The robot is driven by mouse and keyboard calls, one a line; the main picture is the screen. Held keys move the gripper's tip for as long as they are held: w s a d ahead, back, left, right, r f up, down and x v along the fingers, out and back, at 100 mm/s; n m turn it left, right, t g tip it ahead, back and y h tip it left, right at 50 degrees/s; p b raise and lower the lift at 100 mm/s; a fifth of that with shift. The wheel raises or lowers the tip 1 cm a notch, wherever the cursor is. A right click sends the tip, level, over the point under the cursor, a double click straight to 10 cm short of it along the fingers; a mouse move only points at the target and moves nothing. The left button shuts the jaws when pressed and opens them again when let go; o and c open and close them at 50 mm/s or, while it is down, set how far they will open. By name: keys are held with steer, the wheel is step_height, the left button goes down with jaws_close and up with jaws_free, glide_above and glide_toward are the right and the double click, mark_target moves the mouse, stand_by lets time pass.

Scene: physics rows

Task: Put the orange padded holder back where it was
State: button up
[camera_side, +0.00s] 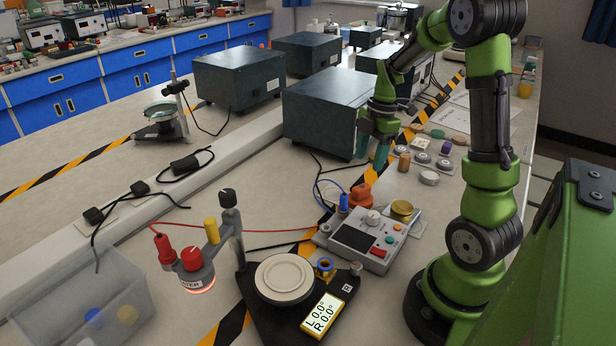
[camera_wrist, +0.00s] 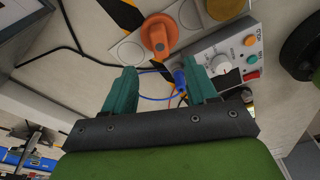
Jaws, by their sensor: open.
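The orange padded holder (camera_side: 360,194) appears to be the orange piece standing at the back left corner of the grey control box. In the wrist view an orange piece (camera_wrist: 158,35) with a rounded top sits on a pale plate (camera_wrist: 127,53) that bears ring outlines. My gripper (camera_side: 372,156) is open and empty, above and behind the orange piece in the side view. In the wrist view its teal fingers (camera_wrist: 162,84) are spread apart, with the orange piece beyond their tips and touching neither. The underside of the orange piece is hidden.
A blue plug (camera_side: 343,203) with a blue wire stands beside the orange piece. The control box (camera_side: 375,240) carries knobs, with a brass cup (camera_side: 402,210) at its back right. Dark instrument boxes (camera_side: 325,112) stand left of my gripper. Several small weights lie to the right.

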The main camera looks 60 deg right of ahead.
steer(key=a+r+m+t, duration=0.3)
steer(key=a+r+m, duration=0.5)
steer(key=a, duration=0.5)
steer(key=s+a+r+m+t, duration=0.1)
steer(key=s+a+r+m, duration=0.1)
steer(key=a+m, duration=0.2)
steer(key=s+a+r+m+t, duration=0.2)
steer(key=s+a+m, duration=0.1)
steer(key=a+m, duration=0.2)
steer(key=a, duration=0.2)
steer(key=shift+a+r, duration=0.15)
steer(key=shift+a, duration=0.2)
